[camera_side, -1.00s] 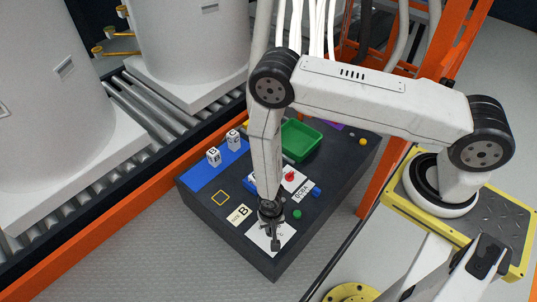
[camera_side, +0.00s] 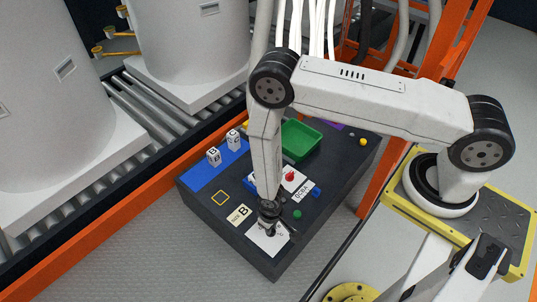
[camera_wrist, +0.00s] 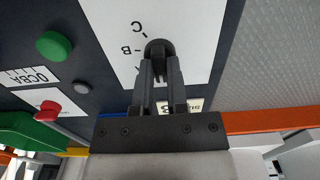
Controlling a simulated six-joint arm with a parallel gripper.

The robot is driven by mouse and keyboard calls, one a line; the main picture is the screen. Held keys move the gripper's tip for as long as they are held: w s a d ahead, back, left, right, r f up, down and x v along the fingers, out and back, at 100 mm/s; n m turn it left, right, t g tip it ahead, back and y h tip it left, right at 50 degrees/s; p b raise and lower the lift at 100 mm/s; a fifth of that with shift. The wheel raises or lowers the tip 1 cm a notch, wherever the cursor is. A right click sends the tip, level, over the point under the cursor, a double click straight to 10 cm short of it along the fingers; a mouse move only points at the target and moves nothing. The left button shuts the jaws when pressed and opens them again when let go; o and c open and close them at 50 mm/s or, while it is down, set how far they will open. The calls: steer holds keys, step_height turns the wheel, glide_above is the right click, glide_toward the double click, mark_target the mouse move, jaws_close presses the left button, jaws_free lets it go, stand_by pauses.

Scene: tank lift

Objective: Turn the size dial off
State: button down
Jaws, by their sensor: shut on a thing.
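The size dial (camera_wrist: 160,46) is a dark round knob on a white plate (camera_wrist: 190,30) marked with letters, C and B clearly readable. My gripper (camera_wrist: 159,72) is shut on the dial, its two dark fingers pointing straight at it in the wrist view. The fingers cover part of the dial, and I cannot tell which mark it points to. In the side view my gripper (camera_side: 268,226) is down over the white plate (camera_side: 258,247) at the near corner of the dark bench, and it hides the dial there.
A "size B" card (camera_side: 238,215) lies beside the plate. A green button (camera_side: 297,214), a red knob (camera_side: 290,176) and an OCBA label (camera_side: 301,191) are close by. Lettered blocks (camera_side: 214,156) stand on a blue strip. A green tray (camera_side: 303,137) sits farther back.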

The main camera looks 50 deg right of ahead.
stand_by(0.3)
steer(key=c, duration=0.6)
jaws_free()
steer(key=shift+c, duration=0.2)
steer(key=shift+r, duration=0.2)
steer(key=shift+r, duration=3.75)
